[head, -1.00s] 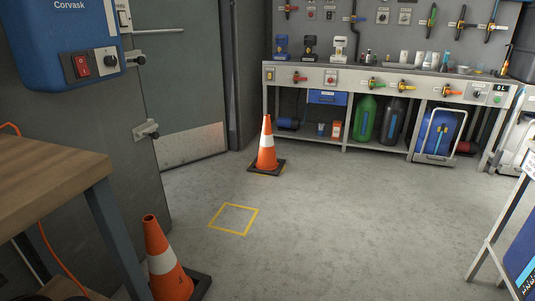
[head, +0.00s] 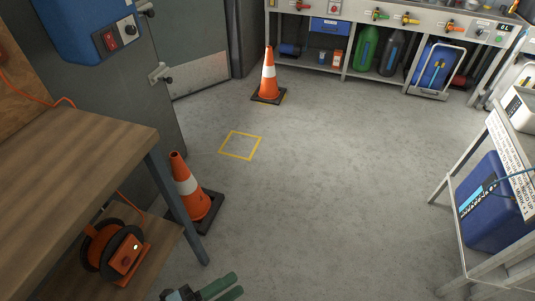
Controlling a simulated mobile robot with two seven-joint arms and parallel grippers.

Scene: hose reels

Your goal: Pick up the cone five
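Two orange cones with a white band and a dark square base stand upright on the floor. The near cone (head: 188,186) is at the left beside the workbench leg, with a small dark mark too small to read. The far cone (head: 268,76) is before the back bench, on a yellow floor marking mostly hidden under its base. I cannot tell which is cone five. My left gripper (head: 231,287) is at the bottom edge, nearer than both cones and apart from them. Its two greenish fingers show a gap with nothing between them. My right gripper is out of view.
A wooden workbench (head: 65,185) fills the left, with an orange hose reel (head: 113,250) on its lower shelf. An empty yellow square (head: 241,145) is marked on the floor. A cart with a blue box (head: 492,205) stands at right. The middle floor is clear.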

